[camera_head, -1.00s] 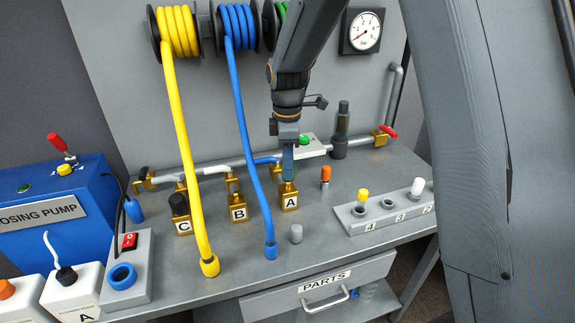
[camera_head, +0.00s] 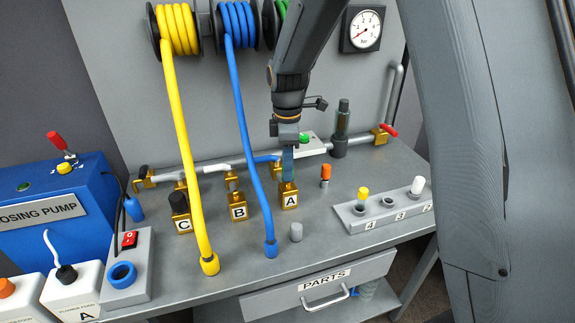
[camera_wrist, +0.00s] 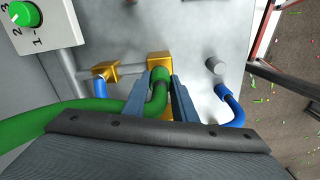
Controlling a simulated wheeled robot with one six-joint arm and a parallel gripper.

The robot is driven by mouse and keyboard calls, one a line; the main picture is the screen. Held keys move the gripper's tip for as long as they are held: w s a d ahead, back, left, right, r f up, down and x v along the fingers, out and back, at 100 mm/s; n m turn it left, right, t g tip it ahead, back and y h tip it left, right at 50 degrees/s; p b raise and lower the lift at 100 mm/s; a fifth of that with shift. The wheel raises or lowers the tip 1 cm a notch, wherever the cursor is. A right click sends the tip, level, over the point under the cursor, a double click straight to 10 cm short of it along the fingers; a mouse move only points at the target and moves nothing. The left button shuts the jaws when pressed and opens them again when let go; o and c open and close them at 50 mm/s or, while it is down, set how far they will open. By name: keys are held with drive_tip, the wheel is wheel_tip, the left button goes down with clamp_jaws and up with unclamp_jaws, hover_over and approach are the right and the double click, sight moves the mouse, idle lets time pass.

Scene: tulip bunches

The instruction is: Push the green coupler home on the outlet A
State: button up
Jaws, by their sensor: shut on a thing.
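My gripper (camera_head: 288,176) stands upright above outlet A (camera_head: 289,199), a brass block with a white A label. In the wrist view my gripper (camera_wrist: 160,92) is shut on the green coupler (camera_wrist: 159,76), with a finger on each side of it. The coupler sits at the brass of outlet A (camera_wrist: 158,60); I cannot tell how far it is on. The green hose (camera_wrist: 60,116) bends away from it to the left. In the head view my fingers hide the coupler.
Outlet B (camera_head: 238,208) and capped outlet C (camera_head: 182,218) stand to the left. The blue hose (camera_head: 252,150) and yellow hose (camera_head: 185,150) hang in front of them. A grey peg (camera_head: 296,233), an orange-topped peg (camera_head: 325,175) and a numbered holder (camera_head: 385,211) are nearby.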

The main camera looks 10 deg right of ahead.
drive_tip(key=shift+f+b, duration=0.45)
drive_tip(key=shift+f, duration=0.8)
drive_tip(key=o, duration=1.1)
drive_tip(key=shift+r, duration=0.1)
drive_tip(key=shift+r+p, duration=1.8)
drive_tip(key=shift+r, duration=0.65)
